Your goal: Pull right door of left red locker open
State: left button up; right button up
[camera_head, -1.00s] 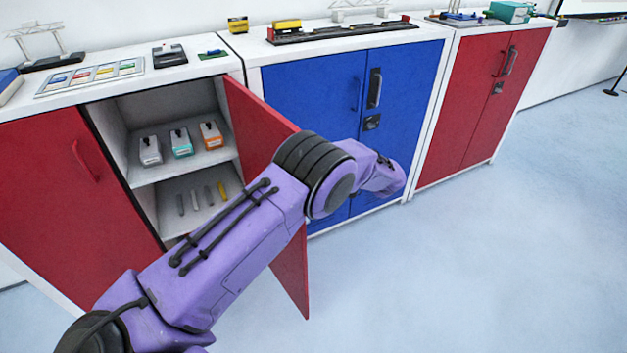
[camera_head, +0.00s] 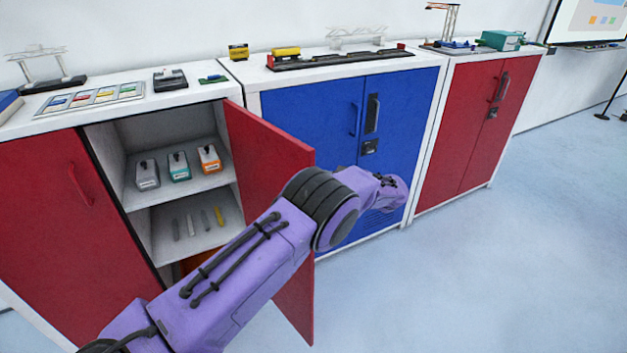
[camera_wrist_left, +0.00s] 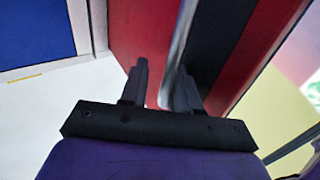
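The left red locker (camera_head: 40,122) stands at the left with its right door (camera_head: 268,150) swung out wide, in front of the blue locker's left side. Its left door (camera_head: 60,225) is closed, with a red handle (camera_head: 80,186). My left arm crosses in front of the open door in the head view and hides its middle and its handle; the gripper is hidden there. In the left wrist view my left gripper (camera_wrist_left: 162,85) has its fingers apart. A red door panel and a grey-black strip lie just beyond them; I see nothing clamped. My right gripper is out of view.
Inside the locker are several small boxes (camera_head: 179,166) on a shelf and thin tools (camera_head: 190,226) below. The blue locker (camera_head: 312,118) and another red locker (camera_head: 470,125) stand to the right, closed. The floor (camera_head: 480,270) at right is clear.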

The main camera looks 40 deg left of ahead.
pick_arm(q)
jog(key=b+v, duration=0.5)
jog(key=v, duration=0.6)
jog(key=shift+d, duration=0.2)
